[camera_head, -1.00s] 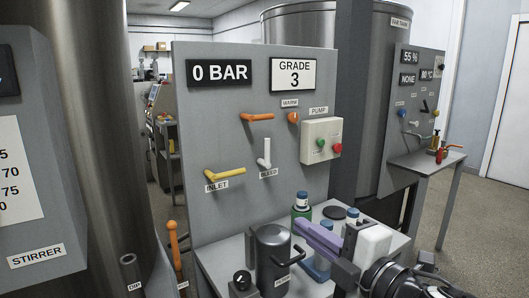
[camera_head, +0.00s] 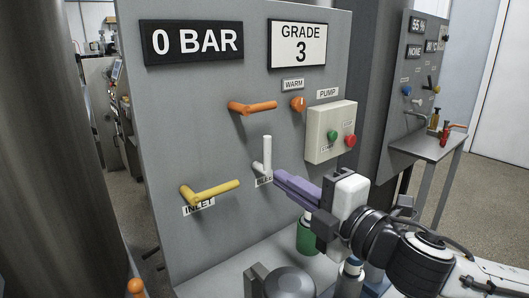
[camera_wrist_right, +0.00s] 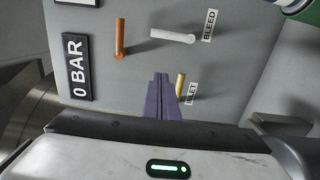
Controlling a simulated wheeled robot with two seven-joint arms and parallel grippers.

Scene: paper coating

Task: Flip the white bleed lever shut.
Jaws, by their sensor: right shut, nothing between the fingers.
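The white bleed lever (camera_head: 267,154) is on the grey panel, with its handle pointing straight up above the partly covered bleed label (camera_head: 264,181). In the right wrist view the white lever (camera_wrist_right: 172,36) shows beside the BLEED label (camera_wrist_right: 209,25). My right gripper (camera_head: 278,182) is shut and empty, its purple fingers just below and right of the lever in the head view, apparently in front of the panel. In the wrist view the shut fingers (camera_wrist_right: 162,82) point at the panel, near the yellow inlet lever (camera_wrist_right: 180,84). I do not see my left gripper.
An orange lever (camera_head: 252,107), the yellow inlet lever (camera_head: 209,191) and a pump box (camera_head: 331,132) with green and red buttons share the panel (camera_head: 190,110). The display reads 0 BAR (camera_head: 194,42). Bottles and a dark pot (camera_head: 290,283) stand below.

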